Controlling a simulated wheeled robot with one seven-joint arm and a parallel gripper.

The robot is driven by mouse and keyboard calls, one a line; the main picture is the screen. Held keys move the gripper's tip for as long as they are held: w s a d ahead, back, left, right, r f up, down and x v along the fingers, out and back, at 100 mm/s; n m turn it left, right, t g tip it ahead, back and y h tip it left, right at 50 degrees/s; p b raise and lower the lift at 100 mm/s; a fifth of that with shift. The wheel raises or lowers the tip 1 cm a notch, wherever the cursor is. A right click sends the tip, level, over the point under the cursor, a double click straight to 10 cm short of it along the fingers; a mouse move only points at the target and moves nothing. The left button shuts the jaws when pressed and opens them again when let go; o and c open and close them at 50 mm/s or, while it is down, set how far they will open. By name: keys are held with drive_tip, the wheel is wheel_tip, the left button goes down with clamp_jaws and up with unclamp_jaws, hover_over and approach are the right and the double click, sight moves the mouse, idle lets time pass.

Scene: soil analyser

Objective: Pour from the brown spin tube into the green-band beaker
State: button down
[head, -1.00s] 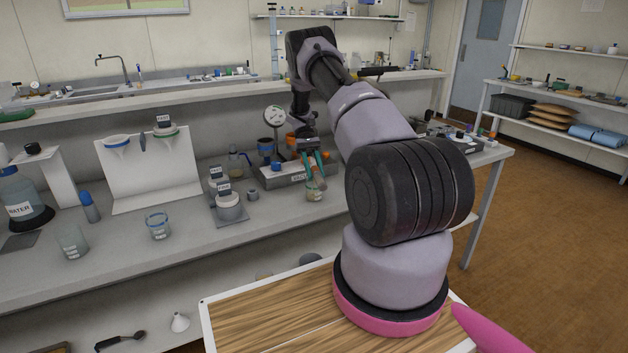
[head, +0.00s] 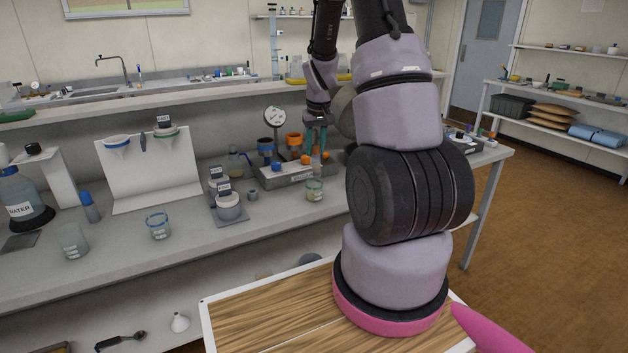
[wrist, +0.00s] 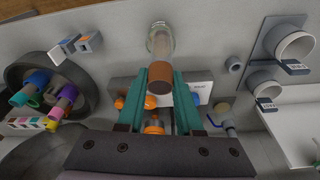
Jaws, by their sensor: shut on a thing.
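The green-band beaker (head: 314,190) stands upright on the bench in front of the grey rack; its contents are too small to make out. My gripper (head: 317,150) points down with teal fingers, above and behind the beaker, over the right part of the rack. In the wrist view my gripper (wrist: 165,78) is shut on the brown spin tube (wrist: 158,73), whose brown part shows between the fingertips. The clear beaker (wrist: 163,28) appears just beyond the tube there, partly overlapped by it. In the head view the held tube is hardly visible against the fingers.
Labelled jars (head: 229,206) stand left of the beaker. A blue-rimmed beaker (head: 158,226) is farther left. Bench front is mostly clear.

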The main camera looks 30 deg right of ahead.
drive_tip(key=shift+w+r, duration=0.1)
drive_tip(key=shift+r, duration=1.3)
